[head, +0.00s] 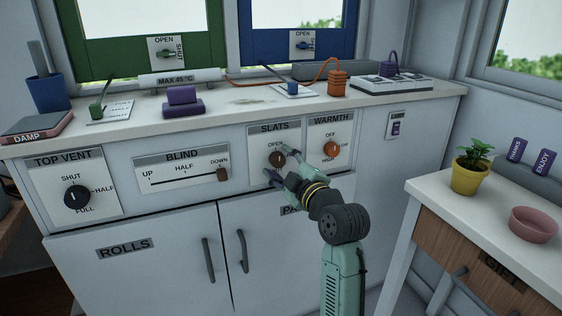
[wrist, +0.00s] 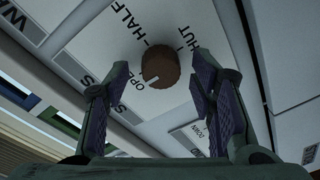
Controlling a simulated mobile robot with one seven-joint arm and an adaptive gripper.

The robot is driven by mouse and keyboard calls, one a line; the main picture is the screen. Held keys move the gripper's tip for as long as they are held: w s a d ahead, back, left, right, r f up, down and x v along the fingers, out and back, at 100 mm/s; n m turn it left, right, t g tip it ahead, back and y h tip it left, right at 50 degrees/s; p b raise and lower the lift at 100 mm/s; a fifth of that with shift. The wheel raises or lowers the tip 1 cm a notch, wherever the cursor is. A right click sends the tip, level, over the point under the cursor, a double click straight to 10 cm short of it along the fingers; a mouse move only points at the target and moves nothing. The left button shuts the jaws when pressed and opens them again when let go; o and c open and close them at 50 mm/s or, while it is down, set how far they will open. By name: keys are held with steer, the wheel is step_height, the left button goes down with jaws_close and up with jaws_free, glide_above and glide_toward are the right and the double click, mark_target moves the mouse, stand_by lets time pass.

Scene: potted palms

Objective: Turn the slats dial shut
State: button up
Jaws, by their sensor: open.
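The slats dial (head: 277,159) is a round brown knob on a white plate under the heading SLATS, on the cabinet front. In the wrist view the dial (wrist: 160,65) shows a short white mark on the OPEN side. HALF and SHUT are printed farther around it. My gripper (head: 279,164) is open in front of the dial, one finger to its upper right and one to its lower left. In the wrist view the fingers (wrist: 158,76) stand on either side of the knob, with gaps visible. In the head view my gripper hides part of the plate.
Beside it are the warmth dial (head: 331,149) on the right and the blind slider (head: 222,174) on the left. The top vent dial (head: 77,196) is farther left. Cupboard handles (head: 242,250) stick out below. A side table (head: 440,197) stands at right.

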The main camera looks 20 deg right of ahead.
steer(key=shift+w, duration=0.3)
steer(key=shift+c, duration=0.5)
steer(key=c, duration=1)
